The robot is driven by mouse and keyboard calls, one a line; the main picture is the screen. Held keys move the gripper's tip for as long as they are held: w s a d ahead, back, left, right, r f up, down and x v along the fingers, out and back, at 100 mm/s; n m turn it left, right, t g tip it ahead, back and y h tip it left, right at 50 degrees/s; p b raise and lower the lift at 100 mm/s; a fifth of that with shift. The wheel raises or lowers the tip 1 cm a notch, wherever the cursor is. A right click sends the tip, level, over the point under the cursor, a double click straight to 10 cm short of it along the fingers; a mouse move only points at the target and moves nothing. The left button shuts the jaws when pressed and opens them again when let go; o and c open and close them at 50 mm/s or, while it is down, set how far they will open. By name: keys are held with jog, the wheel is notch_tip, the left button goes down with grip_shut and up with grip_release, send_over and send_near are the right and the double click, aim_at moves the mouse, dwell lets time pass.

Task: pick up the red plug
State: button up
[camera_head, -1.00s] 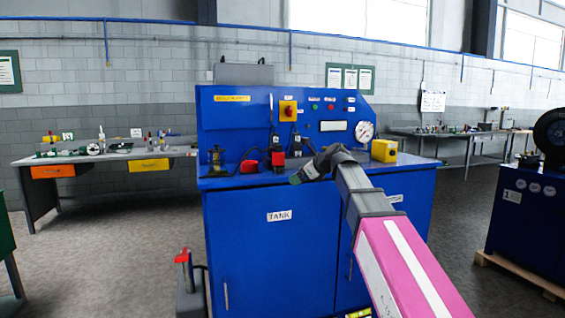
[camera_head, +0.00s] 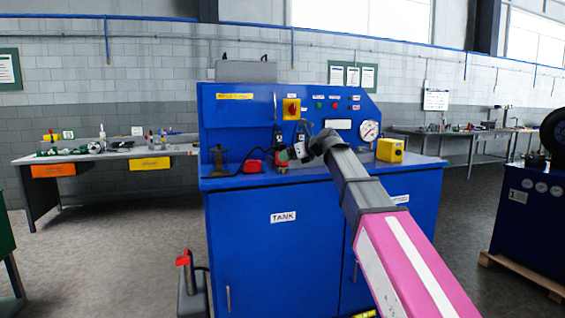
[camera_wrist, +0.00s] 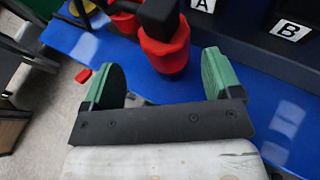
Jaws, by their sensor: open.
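A red plug-like piece with a black block on top (camera_wrist: 168,45) stands in the wrist view, just beyond and between my fingertips. A second red piece (camera_head: 253,166) lies on the bench further left with a black cable; a red part (camera_wrist: 125,20) also shows at the top of the wrist view. My gripper's green fingers (camera_wrist: 161,78) are open, with nothing between them. I cannot tell whether they touch anything.
The blue cabinet marked TANK (camera_head: 265,255) carries the bench top. A yellow box (camera_head: 390,150) and a gauge (camera_head: 369,130) are right of my gripper. Labels A (camera_wrist: 203,5) and B (camera_wrist: 290,30) mark the dark back panel. The bench front is mostly clear.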

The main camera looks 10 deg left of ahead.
jog(key=shift+w+d+x, duration=0.1)
jog(key=shift+w+x, duration=0.1)
jog(key=shift+x, duration=1.15)
jog(key=shift+w+d+x, duration=0.1)
jog(key=shift+w+x, duration=0.05)
jog(key=shift+x, duration=1.25)
jog(key=c, duration=1.2)
jog(key=shift+o, duration=0.2)
